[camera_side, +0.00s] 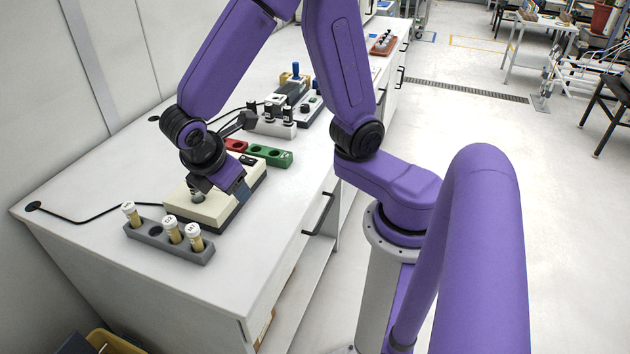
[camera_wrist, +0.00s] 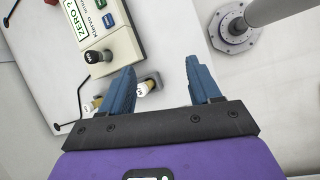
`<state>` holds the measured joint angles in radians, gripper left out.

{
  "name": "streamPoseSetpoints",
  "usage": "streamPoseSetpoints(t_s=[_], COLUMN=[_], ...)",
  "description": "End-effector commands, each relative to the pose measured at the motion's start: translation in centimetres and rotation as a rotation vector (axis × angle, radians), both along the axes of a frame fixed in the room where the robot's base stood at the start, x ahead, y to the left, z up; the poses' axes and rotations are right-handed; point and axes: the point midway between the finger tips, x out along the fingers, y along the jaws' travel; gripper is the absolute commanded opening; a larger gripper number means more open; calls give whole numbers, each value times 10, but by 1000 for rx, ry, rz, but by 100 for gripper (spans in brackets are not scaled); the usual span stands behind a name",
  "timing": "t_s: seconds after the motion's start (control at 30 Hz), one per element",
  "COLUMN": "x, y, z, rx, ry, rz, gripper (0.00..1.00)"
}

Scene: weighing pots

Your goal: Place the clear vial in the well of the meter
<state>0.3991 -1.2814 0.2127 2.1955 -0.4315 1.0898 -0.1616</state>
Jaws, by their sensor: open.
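The meter (camera_side: 232,205) is a beige box on the bench; in the wrist view (camera_wrist: 120,45) it shows a ZERO label and green and blue buttons. My gripper (camera_side: 238,187) is above the meter, beside that vial. In the wrist view the blue fingers (camera_wrist: 161,82) are wide apart with nothing held between them.
A grey rack (camera_side: 155,240) with amber, white-capped vials (camera_side: 172,229) stands in front of the meter. Behind are a red and green holder (camera_side: 268,155) and a white rack (camera_side: 272,128) with black-capped vials. The bench's near right part is clear.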

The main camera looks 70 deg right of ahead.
Motion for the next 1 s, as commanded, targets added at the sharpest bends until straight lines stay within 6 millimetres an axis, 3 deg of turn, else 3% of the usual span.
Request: streamPoseSetpoints(t_s=[0.3, 0.5, 0.7, 1.0], x=[-101, -147, -163, -163], y=[-16, -23, -26, -26], z=[22, 28, 29, 29], rx=[329, 471, 517, 516], ry=[4, 32, 46, 46], rz=[-128, -188, -210, -210], gripper=[62, 62, 62, 62])
